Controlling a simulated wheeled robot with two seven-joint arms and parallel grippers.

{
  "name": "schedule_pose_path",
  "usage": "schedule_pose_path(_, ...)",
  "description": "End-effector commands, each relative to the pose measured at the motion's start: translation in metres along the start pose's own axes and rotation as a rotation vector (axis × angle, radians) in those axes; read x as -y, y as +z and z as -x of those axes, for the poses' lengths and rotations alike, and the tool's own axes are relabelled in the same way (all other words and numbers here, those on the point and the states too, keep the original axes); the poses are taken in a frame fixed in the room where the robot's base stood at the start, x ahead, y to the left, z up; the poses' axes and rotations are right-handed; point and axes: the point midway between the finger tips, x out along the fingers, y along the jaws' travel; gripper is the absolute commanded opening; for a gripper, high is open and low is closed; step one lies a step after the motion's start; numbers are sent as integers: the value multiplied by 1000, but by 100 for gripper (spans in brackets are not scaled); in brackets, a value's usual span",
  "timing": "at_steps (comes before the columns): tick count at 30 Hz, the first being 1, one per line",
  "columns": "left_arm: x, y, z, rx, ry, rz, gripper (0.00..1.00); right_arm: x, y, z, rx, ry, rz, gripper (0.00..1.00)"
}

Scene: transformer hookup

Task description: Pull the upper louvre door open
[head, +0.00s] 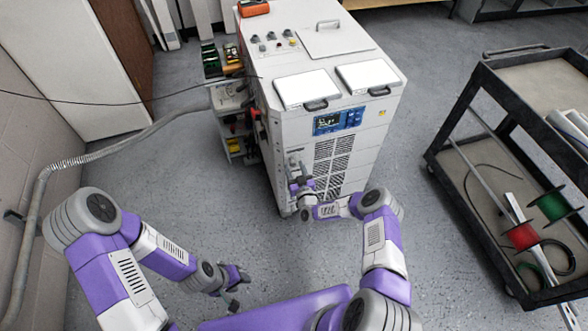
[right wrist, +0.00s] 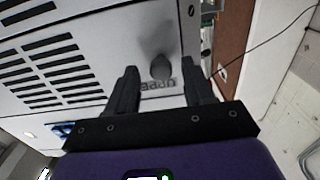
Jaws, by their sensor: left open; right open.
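The upper louvre door (head: 333,156) is on the front of the white cabinet, below the blue display panel, and looks closed. In the right wrist view the door (right wrist: 100,30) fills much of the picture, with dark slots at the left. A round grey knob (right wrist: 161,66) stands on it beside an upside-down label reading "UPPER" (right wrist: 158,86). My right gripper (head: 298,178) is at the door's left side. Its open fingers (right wrist: 159,72) lie on either side of the knob, with gaps visible. My left gripper (head: 238,278) is open and empty, low over the floor, away from the cabinet.
The white cabinet (head: 290,50) has two white flaps with handles on its top front edge. A shelf with tools (head: 236,145) stands against its left side. A dark cart (head: 450,150) with wire spools is at the right. Floor (head: 420,215) between them is clear.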

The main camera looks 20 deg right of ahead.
Motion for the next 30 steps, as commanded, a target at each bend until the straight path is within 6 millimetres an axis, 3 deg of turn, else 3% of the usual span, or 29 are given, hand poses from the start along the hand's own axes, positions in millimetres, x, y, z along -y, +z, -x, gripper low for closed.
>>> schedule_pose_path(12,1,0,-3,0,0,0,43,1,0,-10,1,-1,-1,50)
schedule_pose_path(22,1,0,-3,0,0,0,43,0,0,-10,2,-1,-1,0)
schedule_pose_path(30,1,0,-3,0,0,0,43,1,0,-10,2,-3,-1,0)
